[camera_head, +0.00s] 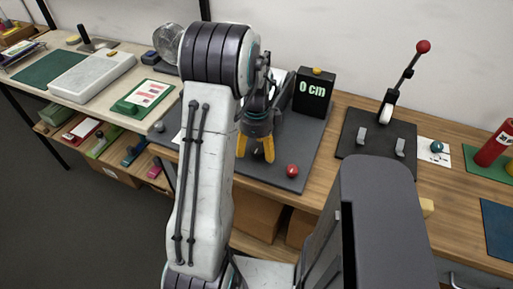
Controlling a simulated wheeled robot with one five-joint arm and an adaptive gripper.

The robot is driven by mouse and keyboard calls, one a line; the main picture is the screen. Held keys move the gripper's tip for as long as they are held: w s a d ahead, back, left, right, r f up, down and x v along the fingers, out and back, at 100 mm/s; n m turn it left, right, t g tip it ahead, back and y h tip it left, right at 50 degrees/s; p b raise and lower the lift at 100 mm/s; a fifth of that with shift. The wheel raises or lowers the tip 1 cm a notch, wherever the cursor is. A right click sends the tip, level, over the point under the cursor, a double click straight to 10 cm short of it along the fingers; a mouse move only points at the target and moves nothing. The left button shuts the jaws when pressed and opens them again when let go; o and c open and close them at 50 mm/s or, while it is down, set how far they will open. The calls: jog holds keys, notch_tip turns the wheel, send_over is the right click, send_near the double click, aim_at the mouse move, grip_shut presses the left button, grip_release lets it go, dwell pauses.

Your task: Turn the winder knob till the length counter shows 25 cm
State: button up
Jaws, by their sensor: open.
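The length counter (314,92) is a dark upright box at the back of a dark grey board (310,140). Its display reads "0 cm" in pale green. A small red knob (292,171) sits near the front right of this board; I cannot tell for sure whether it is the winder knob. My gripper (255,153) points down over the board with its two yellow fingers apart. It is left of the red knob and clear of it. My arm hides the left and middle of the board, and whatever winder parts are there.
A lever with a red ball top (423,46) stands on a dark plate (375,137) to the right. A red cylinder (494,145) stands farther right. On the left bench are a green board (143,97) and a pale slab (92,78).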

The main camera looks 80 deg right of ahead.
jog(key=c, duration=1.1)
jog(key=shift+c, duration=0.3)
jog(key=shift+n, duration=0.3)
jog(key=n+b, duration=0.1)
jog(key=n, duration=0.3)
jog(key=shift+n, duration=0.3)
jog(key=n+b, duration=0.1)
jog(key=n, duration=0.4)
jog(key=shift+s+a+b, duration=0.1)
jog(key=shift+a+b, duration=0.05)
jog(key=shift+b, duration=0.15)
jog(key=n, duration=0.5)
jog(key=shift+a+f+n+b, duration=0.15)
jog(key=shift+n+b, duration=0.25)
jog(key=shift+s+n, duration=0.1)
jog(key=shift+n, duration=2)
